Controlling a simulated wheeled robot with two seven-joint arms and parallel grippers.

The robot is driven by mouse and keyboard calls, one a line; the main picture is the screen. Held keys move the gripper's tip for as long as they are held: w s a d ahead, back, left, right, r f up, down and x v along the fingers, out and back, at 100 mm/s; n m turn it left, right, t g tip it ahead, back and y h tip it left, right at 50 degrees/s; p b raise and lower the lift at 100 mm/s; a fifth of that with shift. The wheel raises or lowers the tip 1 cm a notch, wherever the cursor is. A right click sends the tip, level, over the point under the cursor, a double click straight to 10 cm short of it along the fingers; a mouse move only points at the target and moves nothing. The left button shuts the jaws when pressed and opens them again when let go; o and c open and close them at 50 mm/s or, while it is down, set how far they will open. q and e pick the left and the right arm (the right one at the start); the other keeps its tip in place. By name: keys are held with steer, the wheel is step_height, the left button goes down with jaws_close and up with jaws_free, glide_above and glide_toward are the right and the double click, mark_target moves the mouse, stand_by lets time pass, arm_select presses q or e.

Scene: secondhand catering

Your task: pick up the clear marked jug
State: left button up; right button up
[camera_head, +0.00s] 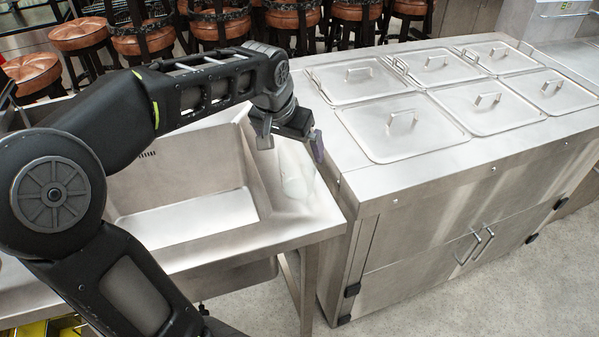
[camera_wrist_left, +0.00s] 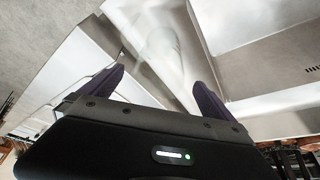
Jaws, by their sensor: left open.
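The clear jug (camera_head: 297,180) is pale and see-through. It stands on the narrow steel ledge right of the sink basin, and its markings are too faint to read. My left gripper (camera_head: 291,145) is open above it, with one finger to each side in the head view; the gripper hides the jug's upper part. In the left wrist view the jug (camera_wrist_left: 161,45) is a faint blurred shape beyond and between the open purple-padded fingers of my left gripper (camera_wrist_left: 158,84). I cannot tell whether the fingers touch it. My right gripper is out of view.
The sink basin (camera_head: 185,185) lies left of the jug. A steel counter with several lidded wells (camera_head: 403,128) stands close on the right, its edge near the gripper. Several brown stools (camera_head: 140,42) stand behind. Light floor (camera_head: 480,292) is clear in front.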

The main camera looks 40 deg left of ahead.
mark_target(299, 160)
arm_select(q)
steer(key=shift+x, duration=1.15)
steer(key=shift+p+x, duration=0.8)
steer(key=shift+x, duration=1.8)
steer(key=c, duration=1.4)
steer(key=shift+r, duration=0.15)
step_height(299, 160, up, 10)
steer(key=shift+f+b, duration=0.1)
steer(key=shift+b, duration=0.45)
